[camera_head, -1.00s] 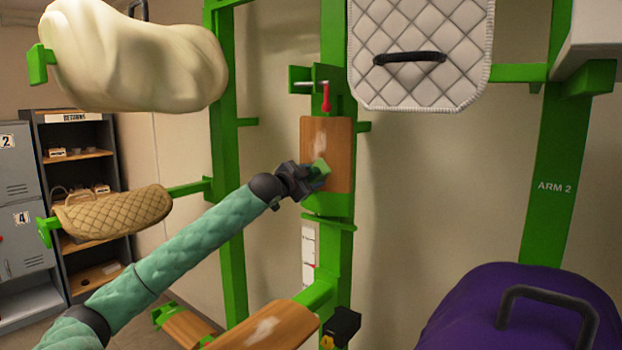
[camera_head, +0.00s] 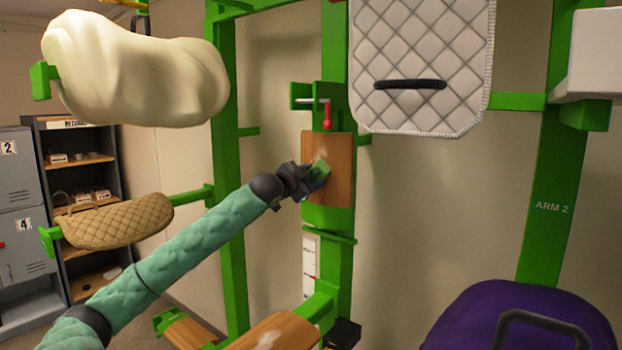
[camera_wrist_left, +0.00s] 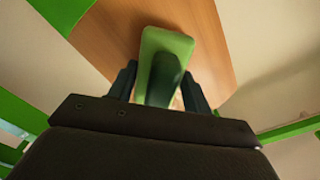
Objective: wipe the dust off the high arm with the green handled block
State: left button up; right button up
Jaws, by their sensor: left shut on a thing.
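The high arm is a wooden board (camera_head: 342,165) standing upright on a green post; it also shows in the wrist view (camera_wrist_left: 110,30). A pale dust patch (camera_head: 321,154) lies on its upper middle. My left gripper (camera_head: 305,180) is shut on the handle of the green block (camera_head: 320,172), in front of the board's lower left half. The block's top is just below the dust and overlaps its lower edge. In the wrist view the block (camera_wrist_left: 168,42) lies against or very close to the wood, its dark green handle (camera_wrist_left: 163,82) between the fingers. My right gripper is not in view.
A red-handled clamp (camera_head: 327,114) sits right above the board. A white quilted pad (camera_head: 425,65) hangs to the right, a cream saddle shape (camera_head: 130,70) to the upper left. A lower wooden board (camera_head: 280,330) bears dust. A purple cover (camera_head: 520,320) is at lower right.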

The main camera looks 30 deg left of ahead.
aim_at(319, 143)
pick_arm(q)
jog(key=shift+r+p, duration=4.1)
jog(key=shift+r, duration=0.85)
jog(key=shift+s+f, duration=0.1)
jog(key=shift+f, duration=0.05)
jog(key=shift+s+f+b, duration=0.15)
jog(key=shift+s+b, duration=0.3)
jog(key=s+b, duration=0.1)
jog(key=s, duration=0.1)
jog(key=s+b, duration=0.1)
jog(key=s, duration=0.1)
jog(key=shift+s+a+r, duration=0.2)
jog(key=shift+s, duration=0.15)
jog(key=shift+f, duration=0.1)
